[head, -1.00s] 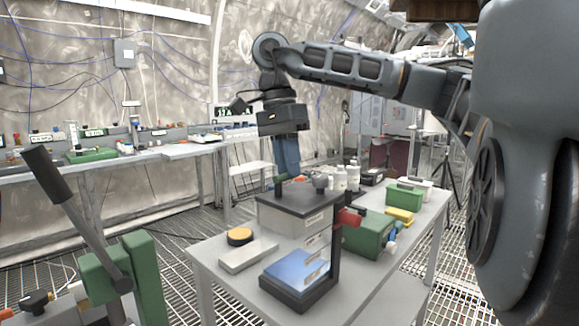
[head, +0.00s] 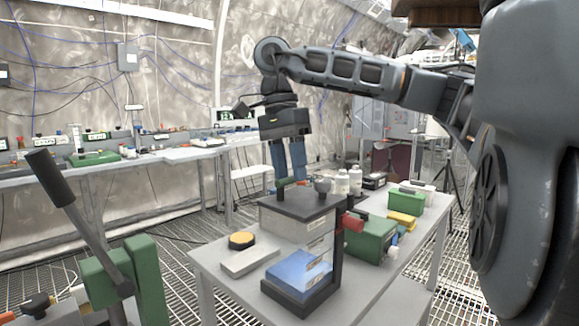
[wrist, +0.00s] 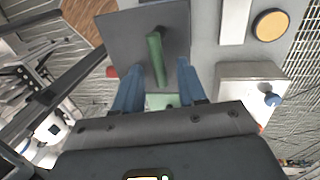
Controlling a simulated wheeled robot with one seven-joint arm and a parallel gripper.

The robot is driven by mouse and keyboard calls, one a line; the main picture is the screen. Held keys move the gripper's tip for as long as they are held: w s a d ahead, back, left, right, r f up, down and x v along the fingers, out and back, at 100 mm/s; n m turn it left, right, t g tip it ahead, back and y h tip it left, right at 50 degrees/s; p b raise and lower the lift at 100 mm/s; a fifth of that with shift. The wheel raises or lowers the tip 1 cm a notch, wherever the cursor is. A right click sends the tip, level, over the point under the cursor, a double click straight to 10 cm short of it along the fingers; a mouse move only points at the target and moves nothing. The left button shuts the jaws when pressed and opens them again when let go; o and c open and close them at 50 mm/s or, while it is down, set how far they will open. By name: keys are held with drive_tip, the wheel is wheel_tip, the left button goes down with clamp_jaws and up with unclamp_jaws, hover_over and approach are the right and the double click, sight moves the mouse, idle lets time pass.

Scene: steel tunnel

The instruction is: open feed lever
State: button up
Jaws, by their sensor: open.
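A short green lever (head: 290,182) sits on the dark top plate (head: 318,205) of a grey box-shaped device on the near table. I take it as the feed lever. In the wrist view the green lever (wrist: 156,60) lies lengthwise between the two blue fingers. My gripper (head: 291,174) is open and points down, just above the lever. In the wrist view my gripper (wrist: 159,68) has one finger on each side of the lever. I cannot tell whether either finger touches it. The gap between the fingers looks empty otherwise.
A dark round knob (head: 322,185) stands on the same plate, right of the lever. A yellow-topped button (head: 241,240), a blue tray (head: 298,270) and a green box (head: 370,240) are on the table. A larger dark-handled lever (head: 50,178) rises at the near left.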

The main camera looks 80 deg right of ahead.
wheel_tip(320, 180, up, 8)
drive_tip(key=w, duration=0.1)
drive_tip(key=shift+w+d+f+p, duration=0.15)
drive_tip(key=shift+d+f+p, duration=0.05)
drive_tip(key=shift+d+p, duration=0.2)
idle(0.5)
